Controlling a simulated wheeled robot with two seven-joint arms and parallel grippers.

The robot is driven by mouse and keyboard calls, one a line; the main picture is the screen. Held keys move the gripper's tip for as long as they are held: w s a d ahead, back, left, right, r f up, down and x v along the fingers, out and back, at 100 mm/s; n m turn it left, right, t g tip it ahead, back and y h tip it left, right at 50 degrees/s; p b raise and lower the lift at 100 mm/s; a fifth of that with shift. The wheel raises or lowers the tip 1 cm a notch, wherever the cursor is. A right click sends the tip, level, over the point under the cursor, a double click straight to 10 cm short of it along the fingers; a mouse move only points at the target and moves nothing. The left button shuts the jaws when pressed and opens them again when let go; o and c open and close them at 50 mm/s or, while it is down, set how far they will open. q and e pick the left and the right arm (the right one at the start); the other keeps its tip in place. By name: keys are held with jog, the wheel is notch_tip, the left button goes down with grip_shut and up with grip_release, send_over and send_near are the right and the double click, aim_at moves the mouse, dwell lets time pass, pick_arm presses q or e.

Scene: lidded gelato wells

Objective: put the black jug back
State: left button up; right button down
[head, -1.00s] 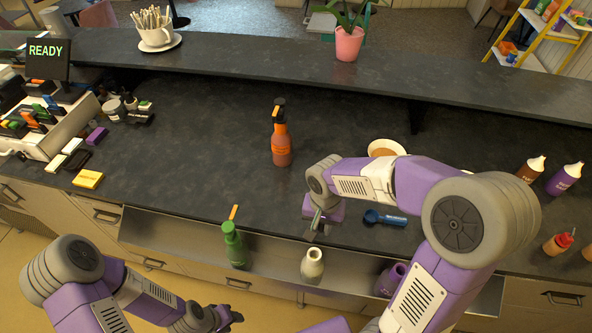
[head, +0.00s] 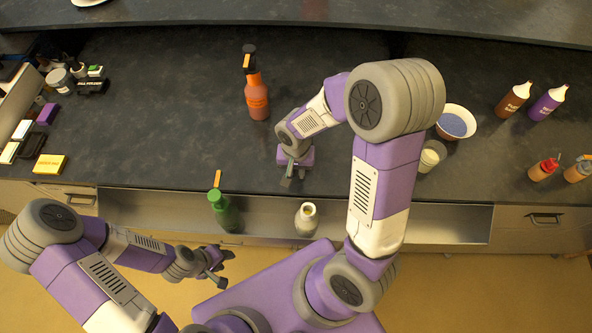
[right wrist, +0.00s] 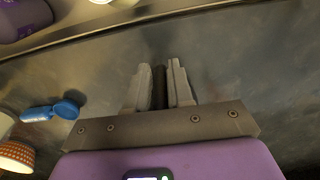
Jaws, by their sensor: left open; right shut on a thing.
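My right gripper (head: 289,181) is low over the counter, just behind the steel trough's back edge. In the right wrist view its fingers (right wrist: 160,88) are closed on a narrow dark thing (right wrist: 160,80). Only a strip of this thing shows, so I cannot tell whether it is part of the black jug. No whole black jug is seen in either view. My left gripper (head: 222,268) is open and empty in front of the trough. The steel trough (head: 155,207) holds a green bottle (head: 223,212) and a cream bottle (head: 306,219), both upright and apart from my grippers.
An orange spray bottle (head: 256,93) stands behind my right gripper. A bowl (head: 456,122) and a cup (head: 430,156) stand to the right of my right arm. Sauce bottles (head: 514,100) stand farther right. A blue scoop (right wrist: 56,110) lies nearby. The left middle counter is clear.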

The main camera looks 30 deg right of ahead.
jog(key=shift+f, duration=0.3)
jog(key=shift+f, duration=0.15)
jog(key=c, duration=1)
grip_release()
jog(key=shift+r, duration=0.4)
notch_tip(320, 180, up, 12)
jog(key=shift+f+p, duration=0.2)
jog(key=shift+p, duration=0.6)
